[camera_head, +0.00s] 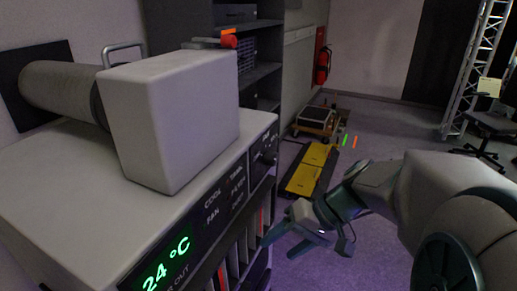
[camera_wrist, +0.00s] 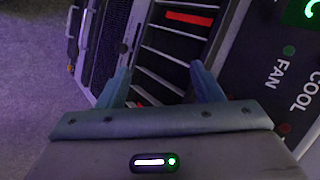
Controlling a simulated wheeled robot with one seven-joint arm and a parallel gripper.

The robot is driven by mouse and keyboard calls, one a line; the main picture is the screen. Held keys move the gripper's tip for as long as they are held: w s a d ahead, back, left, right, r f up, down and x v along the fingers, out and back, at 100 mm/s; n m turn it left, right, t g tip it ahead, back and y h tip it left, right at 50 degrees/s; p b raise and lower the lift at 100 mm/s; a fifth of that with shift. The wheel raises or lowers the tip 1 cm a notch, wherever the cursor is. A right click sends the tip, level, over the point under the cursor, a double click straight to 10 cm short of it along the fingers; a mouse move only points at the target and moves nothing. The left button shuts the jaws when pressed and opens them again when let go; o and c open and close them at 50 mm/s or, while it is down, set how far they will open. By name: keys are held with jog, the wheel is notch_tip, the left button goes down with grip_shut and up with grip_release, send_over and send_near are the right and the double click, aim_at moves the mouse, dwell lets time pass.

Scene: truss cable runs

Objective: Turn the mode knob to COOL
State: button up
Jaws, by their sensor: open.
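The grey cooling unit (camera_head: 60,200) stands at the left with a dark control panel (camera_head: 190,235) on its front edge. The panel carries COOL and FAN labels and a green 24 °C display (camera_head: 166,265). A dark knob-like part (camera_head: 267,157) sticks out near the panel's far end; I cannot tell whether it is the mode knob or where it points. In the wrist view the COOL (camera_wrist: 298,100) and FAN (camera_wrist: 285,68) labels lie right of my gripper (camera_wrist: 160,70), with small green and red dots beside them. My gripper (camera_head: 307,240) is open and empty, in front of the unit, below the panel.
Upright slats (camera_head: 240,250) fill the unit's front below the panel. A white box-shaped duct end (camera_head: 175,115) sits on top. Beyond are a dark shelf (camera_head: 262,75), a yellow-black floor ramp (camera_head: 312,168) and a cart (camera_head: 316,120). Open floor lies to the right.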

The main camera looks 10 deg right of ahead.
jog(key=w+d+r+t+y+b, duration=0.1)
jog(key=w+d+r+t+y, duration=0.2)
jog(key=w+d+t+y, duration=0.35)
jog(key=t, duration=0.4)
send_near(276, 160)
jog(key=shift+m+h, duration=0.3)
jog(key=shift+h, duration=0.15)
jog(key=x, duration=0.3)
jog(key=p+x, duration=0.1)
jog(key=x, duration=0.2)
jog(key=p+x, duration=0.1)
jog(key=x, duration=0.2)
jog(key=shift+s+a+r, duration=0.1)
jog(key=shift+a+r, duration=0.05)
jog(key=shift+r, duration=0.25)
jog(key=c, duration=1)
